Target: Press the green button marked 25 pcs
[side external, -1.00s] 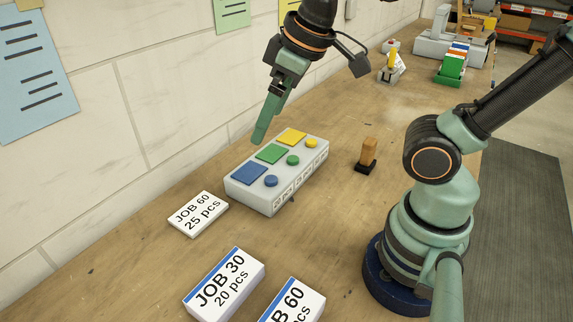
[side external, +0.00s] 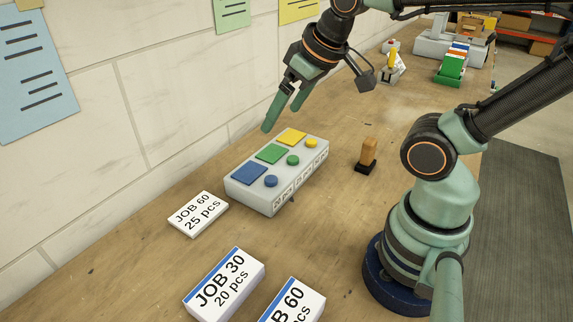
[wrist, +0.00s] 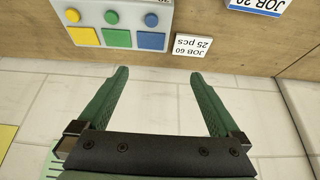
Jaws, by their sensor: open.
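The grey button box (side external: 263,201) lies on the wooden bench near the wall. Its top carries blue, green and yellow square pads, each with a round button of the same colour beside it. The round green button (side external: 293,160) is in the middle, beside the green pad (side external: 271,154). The green button also shows in the wrist view (wrist: 111,17). Labels on the box's front face are too small to read. My gripper (side external: 283,118) is open and empty, above and behind the box on its wall side, apart from it. Its fingers (wrist: 155,75) show in the wrist view.
A white card (side external: 198,214) reading JOB 60, 25 pcs lies left of the box. A JOB 30, 20 pcs block (side external: 224,285) and another JOB 60 block (side external: 293,304) stand in front. A wooden-handled stamp (side external: 368,153) stands to the right. The wall is close behind.

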